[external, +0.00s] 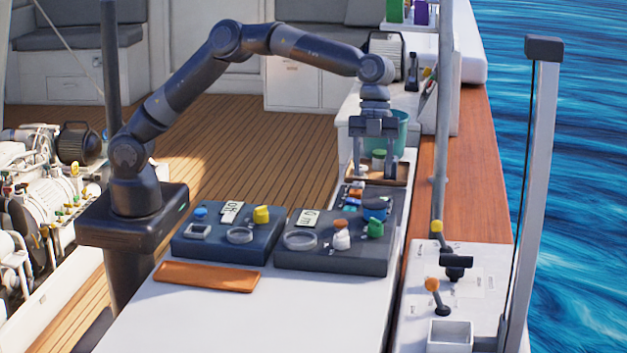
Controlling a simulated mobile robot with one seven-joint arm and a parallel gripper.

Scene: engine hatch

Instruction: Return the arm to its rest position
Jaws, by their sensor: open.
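My gripper (374,167) hangs at the end of my outstretched arm, pointing down. Its two fingers are apart, above a small brown tray (398,180) at the far end of the white bench. No object is visibly held. My arm arches from its dark base at the left over the bench.
Two dark trays with small parts, a left one (180,250) and a right one (345,264), sit on the white bench (270,325). An empty orange-brown tray (207,276) lies in front. A teal bucket (402,134) stands behind my gripper. A grey post (534,190) rises at right.

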